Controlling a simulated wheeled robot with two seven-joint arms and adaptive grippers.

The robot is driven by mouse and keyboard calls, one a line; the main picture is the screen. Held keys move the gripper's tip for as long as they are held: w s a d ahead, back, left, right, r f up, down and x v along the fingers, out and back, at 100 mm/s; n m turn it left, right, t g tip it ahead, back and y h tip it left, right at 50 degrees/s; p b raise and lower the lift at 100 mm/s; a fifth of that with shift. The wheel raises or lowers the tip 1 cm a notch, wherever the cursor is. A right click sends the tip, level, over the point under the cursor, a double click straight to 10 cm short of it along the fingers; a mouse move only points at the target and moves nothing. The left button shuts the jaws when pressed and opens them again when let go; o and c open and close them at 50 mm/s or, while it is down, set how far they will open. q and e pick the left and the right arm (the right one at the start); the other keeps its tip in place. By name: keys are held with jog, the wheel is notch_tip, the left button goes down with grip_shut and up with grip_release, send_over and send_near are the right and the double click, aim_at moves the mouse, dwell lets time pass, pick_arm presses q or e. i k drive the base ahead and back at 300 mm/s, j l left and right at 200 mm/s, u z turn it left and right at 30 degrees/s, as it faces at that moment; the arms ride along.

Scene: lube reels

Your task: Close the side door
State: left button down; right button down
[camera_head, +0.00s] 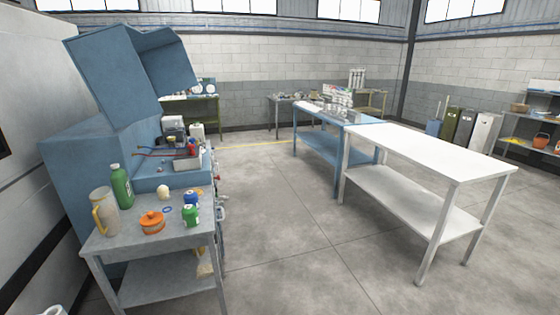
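A tall blue cabinet (88,172) stands at the left against the wall. Large blue panels (115,75) rise above it, with an angled hood-like part (165,62) leaning out to the right. Its top bay is open and shows equipment inside. I cannot tell which panel is the side door. The right face of the cabinet is seen edge-on, with small fittings (221,199) along it, and is mostly hidden. Neither of my grippers is in view.
A white table (430,150) and a blue table (330,150) stand at the right. The floor between is clear.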

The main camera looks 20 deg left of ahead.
aim_at(43, 93)
jog(key=i+u, duration=0.15)
jog(key=u, duration=0.3)
jog(key=i+u, duration=0.2)
jog(key=u, duration=0.2)
jog(key=i+u, duration=0.2)
jog(key=u, duration=0.25)
jog(key=i+l+u, duration=0.1)
jog(key=u, duration=0.35)
jog(key=i+u, duration=0.25)
jog(key=u, duration=0.15)
jog(key=i+l+u, duration=0.2)
jog(key=u, duration=0.25)
jog(key=i+l+u, duration=0.15)
jog(key=i, duration=0.5)
jog(key=k, duration=0.5)
jog(key=z, duration=0.25)
jog(key=j, duration=0.05)
